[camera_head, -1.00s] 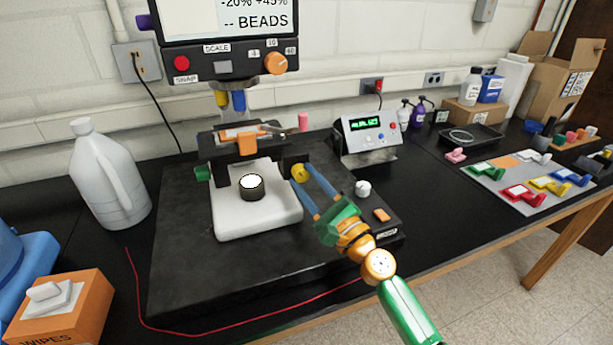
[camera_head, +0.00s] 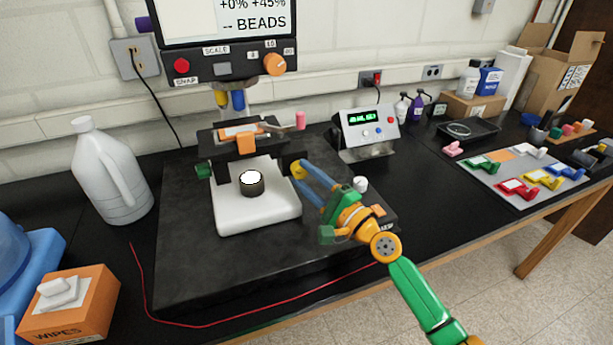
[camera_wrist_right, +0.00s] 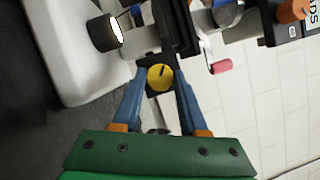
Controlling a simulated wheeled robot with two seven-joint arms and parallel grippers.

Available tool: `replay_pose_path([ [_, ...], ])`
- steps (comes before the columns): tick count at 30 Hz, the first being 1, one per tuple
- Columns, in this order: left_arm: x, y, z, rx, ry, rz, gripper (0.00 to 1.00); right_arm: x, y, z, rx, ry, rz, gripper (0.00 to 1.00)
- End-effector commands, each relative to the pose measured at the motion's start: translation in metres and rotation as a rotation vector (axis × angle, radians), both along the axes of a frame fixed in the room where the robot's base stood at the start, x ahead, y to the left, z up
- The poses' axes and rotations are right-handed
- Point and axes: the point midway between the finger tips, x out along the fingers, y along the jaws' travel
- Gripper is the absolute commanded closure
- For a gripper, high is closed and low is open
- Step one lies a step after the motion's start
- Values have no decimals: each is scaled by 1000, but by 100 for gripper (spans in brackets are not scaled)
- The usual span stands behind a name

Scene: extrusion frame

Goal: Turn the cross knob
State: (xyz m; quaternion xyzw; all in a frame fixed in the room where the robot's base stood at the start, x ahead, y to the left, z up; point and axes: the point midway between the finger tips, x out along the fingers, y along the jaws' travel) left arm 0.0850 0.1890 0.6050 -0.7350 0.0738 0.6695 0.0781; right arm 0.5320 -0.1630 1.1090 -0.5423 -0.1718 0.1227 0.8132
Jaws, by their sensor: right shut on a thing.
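The yellow round knob (camera_head: 297,170) is on the right side of the microscope-like stand, beside the white stage (camera_head: 262,217). I take it to be the cross knob, though no label on it is readable. It also shows face-on in the right wrist view (camera_wrist_right: 160,78), with a dark mark on its face. My right gripper (camera_head: 301,172) has its blue fingers shut on the knob, one on each side; its fingertips (camera_wrist_right: 161,80) also show in the wrist view. The screen (camera_head: 230,17) reads "+0% +45%" and "-- BEADS". My left gripper is not in view.
A dark round piece (camera_head: 251,184) with a white top stands on the stage. A pink-tipped lever (camera_head: 300,120) and a green knob (camera_head: 204,171) are on the stand. A white knob (camera_head: 360,184) is close beside my right gripper. A control box (camera_head: 366,130) stands behind.

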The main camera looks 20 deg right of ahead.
Motion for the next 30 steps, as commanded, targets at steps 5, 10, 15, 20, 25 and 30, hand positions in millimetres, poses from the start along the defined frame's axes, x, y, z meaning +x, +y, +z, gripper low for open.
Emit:
replay_pose_path([
  [5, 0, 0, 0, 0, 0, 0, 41, 0, -1, 3, 1, -6, -4, 100],
  [10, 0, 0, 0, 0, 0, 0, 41, 0, -1, 2, 2, -6, -4, 39],
  [15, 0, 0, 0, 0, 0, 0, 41, 0, -1, 2, 1, -3, -2, 28],
  [20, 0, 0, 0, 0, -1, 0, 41, -1, -1, 1, 1, -2, -2, 28],
  [25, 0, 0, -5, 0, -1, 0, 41, -22, -10, -5, -2, 0, -1, 28],
  [30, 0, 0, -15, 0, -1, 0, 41, -52, -23, -12, -1, -1, -2, 28],
])
